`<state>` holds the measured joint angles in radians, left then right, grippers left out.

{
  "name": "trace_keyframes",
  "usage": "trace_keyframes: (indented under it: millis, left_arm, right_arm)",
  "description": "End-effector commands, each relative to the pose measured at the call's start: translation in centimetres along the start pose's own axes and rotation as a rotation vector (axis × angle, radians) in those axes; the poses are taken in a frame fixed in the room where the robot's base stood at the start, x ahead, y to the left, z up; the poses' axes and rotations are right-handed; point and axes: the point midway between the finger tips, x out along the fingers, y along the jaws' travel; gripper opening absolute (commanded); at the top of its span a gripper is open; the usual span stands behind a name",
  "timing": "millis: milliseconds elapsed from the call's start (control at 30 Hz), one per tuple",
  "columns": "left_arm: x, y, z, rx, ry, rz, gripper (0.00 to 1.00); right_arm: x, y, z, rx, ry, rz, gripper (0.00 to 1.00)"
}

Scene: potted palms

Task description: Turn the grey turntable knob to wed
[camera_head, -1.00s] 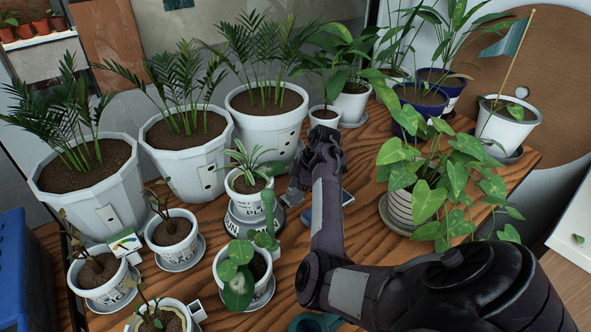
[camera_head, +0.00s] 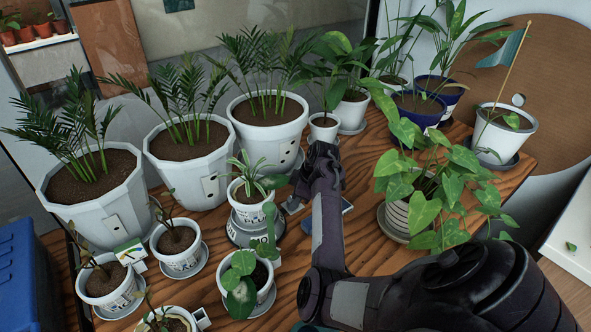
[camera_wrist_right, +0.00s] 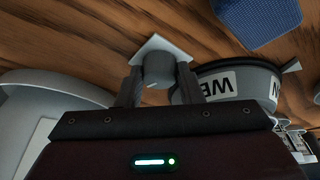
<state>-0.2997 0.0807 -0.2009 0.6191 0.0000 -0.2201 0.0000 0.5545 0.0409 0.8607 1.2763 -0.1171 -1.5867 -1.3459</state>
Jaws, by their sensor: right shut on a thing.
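The grey knob (camera_wrist_right: 157,70) sits on a pale square plate (camera_wrist_right: 157,45) in the right wrist view. My right gripper (camera_wrist_right: 158,88) is shut on it, one finger on each side; a short light mark shows on the knob. The grey turntable (camera_wrist_right: 238,72) is beside it, with an upside-down label reading "WE" and part of another at its right edge. In the head view the turntable (camera_head: 240,235) carries a small white pot (camera_head: 252,213). My right gripper (camera_head: 297,193) is just right of it, and the knob is largely hidden there. My left gripper is out of view.
Large white palm pots (camera_head: 190,165) stand behind and to the left. Small potted plants (camera_head: 180,250) stand on the left and in front. A leafy plant in a ribbed pot (camera_head: 397,217) is right of my arm. A blue object (camera_wrist_right: 257,18) lies near the knob.

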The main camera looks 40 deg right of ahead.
Motion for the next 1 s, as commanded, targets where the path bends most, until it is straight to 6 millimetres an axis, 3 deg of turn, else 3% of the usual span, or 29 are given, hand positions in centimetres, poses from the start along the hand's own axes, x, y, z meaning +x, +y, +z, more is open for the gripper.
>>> trace_keyframes:
  millis: [33,400,700,1000]
  left_arm:
    - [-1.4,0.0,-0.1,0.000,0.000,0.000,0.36]
    - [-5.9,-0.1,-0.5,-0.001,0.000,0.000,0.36]
    - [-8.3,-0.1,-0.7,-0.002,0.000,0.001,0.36]
    - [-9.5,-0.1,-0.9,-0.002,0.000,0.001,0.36]
  right_arm:
    - [-0.7,-0.1,-0.2,0.038,-0.004,0.016,0.11]
    - [-0.6,-0.3,-0.3,0.359,-0.022,0.151,0.11]
    - [-0.4,-0.4,-0.4,0.582,-0.034,0.245,0.11]
    - [-0.2,-0.5,-0.4,0.713,-0.040,0.299,0.11]
